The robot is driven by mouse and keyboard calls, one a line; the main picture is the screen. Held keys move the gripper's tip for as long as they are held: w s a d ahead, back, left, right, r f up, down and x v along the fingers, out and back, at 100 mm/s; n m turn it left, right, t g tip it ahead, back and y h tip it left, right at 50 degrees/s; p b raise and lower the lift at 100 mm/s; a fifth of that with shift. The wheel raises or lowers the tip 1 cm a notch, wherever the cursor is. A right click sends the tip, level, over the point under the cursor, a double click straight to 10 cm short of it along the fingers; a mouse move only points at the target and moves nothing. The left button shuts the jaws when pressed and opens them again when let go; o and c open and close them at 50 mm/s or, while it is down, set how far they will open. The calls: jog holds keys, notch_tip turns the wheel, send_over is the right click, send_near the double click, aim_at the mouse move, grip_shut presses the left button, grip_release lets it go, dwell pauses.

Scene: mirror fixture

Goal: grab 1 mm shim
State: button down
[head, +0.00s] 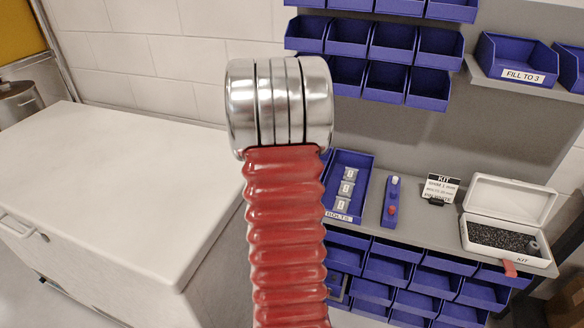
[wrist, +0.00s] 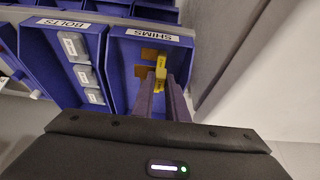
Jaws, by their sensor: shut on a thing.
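In the wrist view, my gripper (wrist: 161,84) reaches into the blue bin labelled SHIMS (wrist: 121,83). Its two fingers are shut on a small yellow shim (wrist: 161,64) with a mark too small to read, so I cannot tell its thickness. The shim is at the fingertips, over the bin. Orange-brown pieces (wrist: 146,70) lie in the bin beside and behind the shim. I cannot tell whether the held shim touches the bin floor. In the head view my arm hides the gripper and the SHIMS bin.
A blue BOLTS bin (head: 361,161) with grey marked pieces stands beside the SHIMS bin. Further right are a blue block with pegs (head: 391,203), a KIT card (head: 441,188) and an open white KIT case (head: 510,208) with dark foam. Blue bins hang above and below the shelf.

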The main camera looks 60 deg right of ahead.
jog(key=shift+s+a, duration=0.15)
jog(key=shift+a, duration=0.55)
jog(key=shift+s+a, duration=0.1)
jog(key=shift+a, duration=0.6)
